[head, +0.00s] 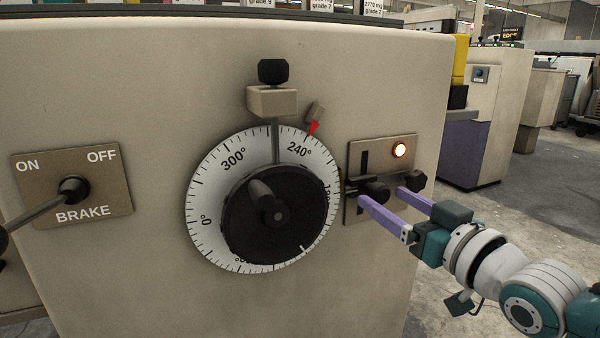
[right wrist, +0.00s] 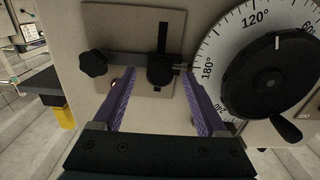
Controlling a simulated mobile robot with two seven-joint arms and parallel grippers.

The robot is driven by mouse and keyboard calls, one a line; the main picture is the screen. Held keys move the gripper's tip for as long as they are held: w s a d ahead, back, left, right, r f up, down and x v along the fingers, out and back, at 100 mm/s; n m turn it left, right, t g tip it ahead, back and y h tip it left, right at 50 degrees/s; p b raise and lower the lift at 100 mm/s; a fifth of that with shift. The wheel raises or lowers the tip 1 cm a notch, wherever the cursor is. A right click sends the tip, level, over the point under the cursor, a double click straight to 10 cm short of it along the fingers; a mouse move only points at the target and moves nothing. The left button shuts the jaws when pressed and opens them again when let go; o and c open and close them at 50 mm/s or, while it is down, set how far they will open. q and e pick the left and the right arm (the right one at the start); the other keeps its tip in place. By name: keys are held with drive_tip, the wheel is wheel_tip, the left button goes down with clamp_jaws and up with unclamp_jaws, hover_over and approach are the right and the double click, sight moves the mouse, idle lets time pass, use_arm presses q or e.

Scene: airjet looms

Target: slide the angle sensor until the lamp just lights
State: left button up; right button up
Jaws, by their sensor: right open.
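Contact cannot be told. My left gripper is out of view.
A white degree dial (head: 210,180) with a black handwheel (head: 275,216) is left of the plate; a red pointer (head: 314,127) is at its rim near 240°. A brake lever (head: 40,208) juts out at left. Open floor (head: 545,200) lies right of the cabinet.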

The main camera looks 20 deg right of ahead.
drive_tip(key=s+p, duration=0.3)
drive_tip(key=s, duration=0.3)
drive_tip(key=shift+s+d, duration=0.15)
drive_tip(key=shift+d, duration=0.1)
drive_tip(key=s+p, duration=0.4)
drive_tip(key=s, duration=0.6)
drive_tip(key=s+a+r+n+g+p, duration=0.1)
drive_tip(key=a+r+g+p, duration=0.3)
drive_tip(key=r+p, duration=0.7)
drive_tip(key=s+a+r+g+p, duration=0.1)
drive_tip(key=a+r+g+p, duration=0.35)
drive_tip(key=r+p, duration=0.65)
drive_tip(key=s+a+r+g+p, duration=0.1)
drive_tip(key=s+r+g+p, duration=0.1)
drive_tip(key=s+r+p, duration=0.35)
drive_tip(key=s+r+g+h+p, duration=0.1)
drive_tip(key=s+r+g+p, duration=0.1)
drive_tip(key=r+p, duration=0.7)
drive_tip(key=s+a+r+g+p, duration=0.15)
drive_tip(key=s+r+p, duration=0.25)
drive_tip(key=r+p, duration=0.4)
wheel_tip(320, 180, up, 34)
drive_tip(key=p, duration=3.4)
drive_tip(key=shift+d+p, duration=0.35)
drive_tip(key=shift+d, duration=0.05)
